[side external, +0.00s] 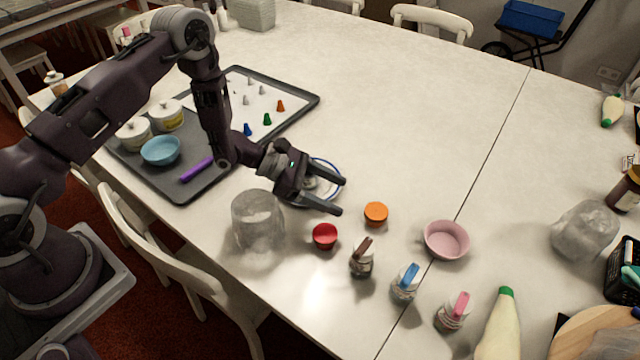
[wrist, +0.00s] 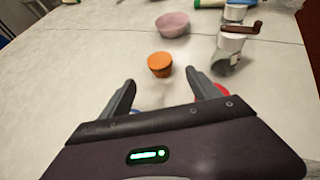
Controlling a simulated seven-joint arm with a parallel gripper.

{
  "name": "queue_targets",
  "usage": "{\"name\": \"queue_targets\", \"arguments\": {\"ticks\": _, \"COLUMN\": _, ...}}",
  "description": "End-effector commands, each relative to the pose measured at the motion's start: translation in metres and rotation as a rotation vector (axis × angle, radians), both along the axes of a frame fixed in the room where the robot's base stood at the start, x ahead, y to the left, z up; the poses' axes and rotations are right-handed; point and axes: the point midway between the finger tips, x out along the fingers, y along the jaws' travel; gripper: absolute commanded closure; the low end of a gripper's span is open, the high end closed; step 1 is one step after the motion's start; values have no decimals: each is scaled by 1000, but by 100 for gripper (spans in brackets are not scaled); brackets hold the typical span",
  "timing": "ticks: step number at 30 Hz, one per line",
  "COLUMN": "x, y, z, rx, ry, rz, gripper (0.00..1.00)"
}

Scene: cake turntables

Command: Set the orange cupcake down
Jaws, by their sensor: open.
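The orange cupcake (side external: 376,213) stands upright on the white table, to the right of my gripper (side external: 340,196) in the side view. In the wrist view the orange cupcake (wrist: 160,64) is beyond the fingertips and roughly between their lines, apart from both. My gripper (wrist: 160,83) is open and nothing is between its fingers. A plate with a blue rim (side external: 328,167), perhaps on a turntable, is partly hidden behind my gripper in the side view.
A red cupcake (side external: 325,236) and a clear dome (side external: 258,226) stand close by. Several small jars, one with a brown top (side external: 362,258), line the near side. A pink bowl (side external: 446,240) is to the right. A grey tray (side external: 188,182) is at left. The table's far middle is clear.

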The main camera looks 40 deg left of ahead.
Motion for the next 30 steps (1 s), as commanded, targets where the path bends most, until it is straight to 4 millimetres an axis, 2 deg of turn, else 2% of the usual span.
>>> {"name": "queue_targets", "arguments": {"ticks": 6, "x": 0, "y": 1, "z": 1, "rx": 0, "ry": -2, "rz": -1, "gripper": 29}}
{"name": "queue_targets", "arguments": {"ticks": 8, "x": 1, "y": -1, "z": 8, "rx": 1, "ry": -13, "rz": -16, "gripper": 29}}
{"name": "queue_targets", "arguments": {"ticks": 11, "x": 1, "y": -13, "z": 47, "rx": 11, "ry": -86, "rz": -110, "gripper": 29}}
{"name": "queue_targets", "arguments": {"ticks": 14, "x": -16, "y": -34, "z": 127, "rx": 56, "ry": -238, "rz": -322, "gripper": 29}}
{"name": "queue_targets", "arguments": {"ticks": 15, "x": -30, "y": -41, "z": 159, "rx": 88, "ry": -302, "rz": -419, "gripper": 29}}
{"name": "queue_targets", "arguments": {"ticks": 17, "x": -57, "y": -49, "z": 202, "rx": 154, "ry": -400, "rz": -568, "gripper": 29}}
{"name": "queue_targets", "arguments": {"ticks": 18, "x": -79, "y": -51, "z": 228, "rx": 209, "ry": -467, "rz": -671, "gripper": 29}}
{"name": "queue_targets", "arguments": {"ticks": 20, "x": -117, "y": -51, "z": 262, "rx": 311, "ry": -568, "rz": -828, "gripper": 29}}
{"name": "queue_targets", "arguments": {"ticks": 21, "x": -144, "y": -46, "z": 279, "rx": 396, "ry": -632, "rz": -931, "gripper": 29}}
{"name": "queue_targets", "arguments": {"ticks": 24, "x": -212, "y": -22, "z": 307, "rx": 657, "ry": -777, "rz": -1174, "gripper": 29}}
{"name": "queue_targets", "arguments": {"ticks": 27, "x": -266, "y": 16, "z": 315, "rx": 963, "ry": -877, "rz": -1368, "gripper": 29}}
{"name": "queue_targets", "arguments": {"ticks": 30, "x": -298, "y": 56, "z": 317, "rx": 1245, "ry": -921, "rz": -1487, "gripper": 29}}
